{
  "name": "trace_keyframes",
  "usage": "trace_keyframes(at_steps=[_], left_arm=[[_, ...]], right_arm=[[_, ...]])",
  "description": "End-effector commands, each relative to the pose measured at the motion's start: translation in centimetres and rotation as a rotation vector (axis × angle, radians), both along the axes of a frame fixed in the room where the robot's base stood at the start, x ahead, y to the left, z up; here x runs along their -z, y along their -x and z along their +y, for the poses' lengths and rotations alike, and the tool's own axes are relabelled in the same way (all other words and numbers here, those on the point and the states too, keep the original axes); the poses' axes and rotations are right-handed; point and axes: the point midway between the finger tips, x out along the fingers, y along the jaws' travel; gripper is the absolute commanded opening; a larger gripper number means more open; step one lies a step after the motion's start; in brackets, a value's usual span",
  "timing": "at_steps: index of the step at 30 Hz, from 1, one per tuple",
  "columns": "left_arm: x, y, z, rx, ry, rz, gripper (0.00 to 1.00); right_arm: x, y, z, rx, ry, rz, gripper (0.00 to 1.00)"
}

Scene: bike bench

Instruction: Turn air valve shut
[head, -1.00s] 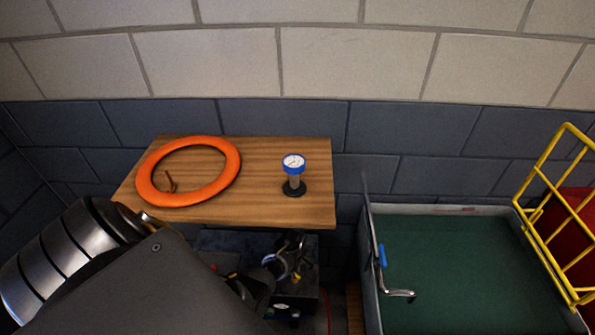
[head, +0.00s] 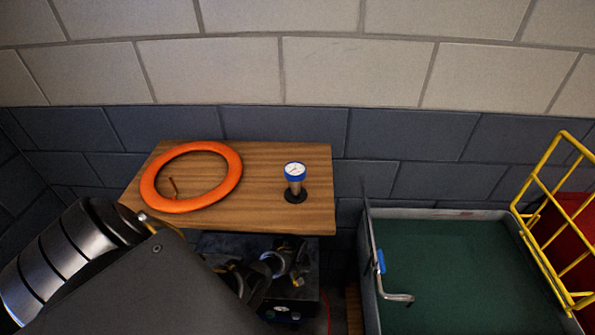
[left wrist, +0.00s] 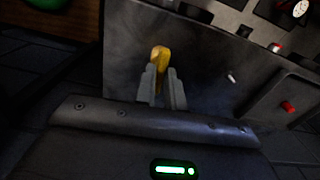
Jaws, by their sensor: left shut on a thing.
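In the left wrist view, a yellow valve handle (left wrist: 159,57) stands out in front of a dark grey panel (left wrist: 135,35). My left gripper (left wrist: 162,76) is shut on the handle. Its two grey fingers lie on either side of it, and the handle's rounded end sticks out past their tips. In the head view, my left arm reaches in below the wooden shelf, and the handle cannot be made out there. My right gripper does not show in either view.
A wooden shelf (head: 255,215) overhangs the work area, with an orange ring (head: 233,165) and a blue-topped gauge (head: 295,171) on it. A green-floored bin (head: 450,270) stands to the right, beside a yellow wire rack (head: 545,195). The panel has red knobs (left wrist: 288,107) and a small switch.

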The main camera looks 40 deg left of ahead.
Motion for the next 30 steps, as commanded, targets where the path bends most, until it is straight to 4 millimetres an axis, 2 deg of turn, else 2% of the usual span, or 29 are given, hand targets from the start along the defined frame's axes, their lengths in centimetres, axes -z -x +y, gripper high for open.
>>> trace_keyframes(at_steps=[1,17,18,22,30], left_arm=[[-0.27,-0.47,-0.05,0.012,0.0,-0.009,0.0],[-0.33,-0.63,-0.05,0.032,0.0,-0.013,0.0],[-0.34,-0.64,-0.05,0.032,0.0,-0.013,0.15],[-0.27,-0.47,-0.01,0.03,-0.001,-0.01,0.32],[-0.19,-0.19,0.1,0.027,-0.001,-0.006,0.33]], right_arm=[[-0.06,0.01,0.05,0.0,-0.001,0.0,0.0],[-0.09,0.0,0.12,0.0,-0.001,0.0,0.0],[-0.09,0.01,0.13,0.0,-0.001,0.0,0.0],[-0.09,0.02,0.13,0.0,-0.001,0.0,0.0],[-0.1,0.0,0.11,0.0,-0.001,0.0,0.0]])
